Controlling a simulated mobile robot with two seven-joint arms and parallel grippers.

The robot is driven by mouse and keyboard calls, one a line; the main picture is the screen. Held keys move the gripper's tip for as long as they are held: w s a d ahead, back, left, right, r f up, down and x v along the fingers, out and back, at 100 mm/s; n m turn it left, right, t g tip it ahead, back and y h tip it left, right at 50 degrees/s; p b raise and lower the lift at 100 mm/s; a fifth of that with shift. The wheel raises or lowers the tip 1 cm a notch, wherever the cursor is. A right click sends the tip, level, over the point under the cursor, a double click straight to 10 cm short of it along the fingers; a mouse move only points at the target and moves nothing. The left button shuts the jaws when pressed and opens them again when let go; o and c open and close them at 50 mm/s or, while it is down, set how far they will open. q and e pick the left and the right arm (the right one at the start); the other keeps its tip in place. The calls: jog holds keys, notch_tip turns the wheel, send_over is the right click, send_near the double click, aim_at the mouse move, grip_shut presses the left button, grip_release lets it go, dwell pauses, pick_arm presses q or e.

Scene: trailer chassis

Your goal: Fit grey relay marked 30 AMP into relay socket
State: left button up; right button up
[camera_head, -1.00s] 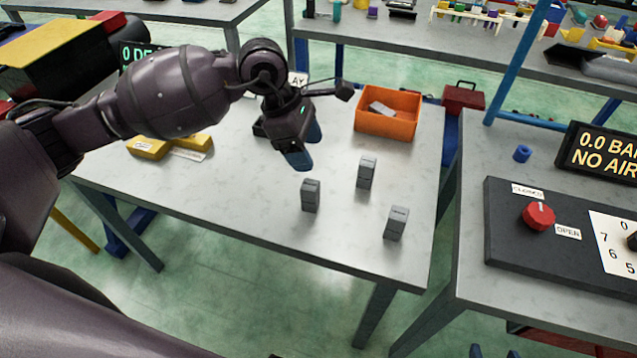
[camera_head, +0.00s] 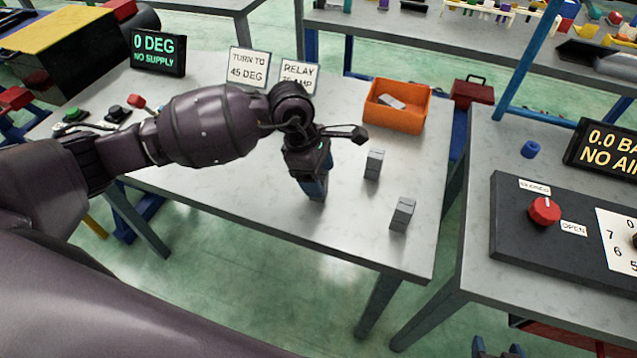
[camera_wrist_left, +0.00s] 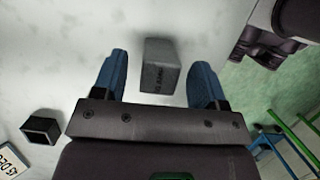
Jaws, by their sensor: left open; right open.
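My left gripper (camera_head: 315,190) points down over the table, with its blue fingers open. In the left wrist view a grey block-shaped relay (camera_wrist_left: 160,65) stands between the open fingers, with gaps on both sides; its small print is not clearly readable. In the head view my gripper hides that relay. Two similar grey relays stand to the right, one farther back (camera_head: 374,163) and one nearer the front (camera_head: 403,214); their markings are unreadable. A dark hollow box, possibly the relay socket (camera_wrist_left: 40,130), lies lower left in the wrist view. Tips of my right gripper (camera_head: 495,351) show at the bottom edge.
An orange bin (camera_head: 396,108) stands at the table's back right. A sign starting "RELAY" (camera_head: 298,76) and a "TURN TO 45 DEG" sign (camera_head: 248,66) stand at the back. A black display (camera_head: 158,53) is at back left. The front right tabletop is mostly clear.

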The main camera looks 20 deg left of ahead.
pick_arm(q)
jog(key=shift+x, duration=1.05)
jog(key=c, duration=1)
jog(key=shift+c, duration=0.2)
jog(key=shift+r, duration=0.15)
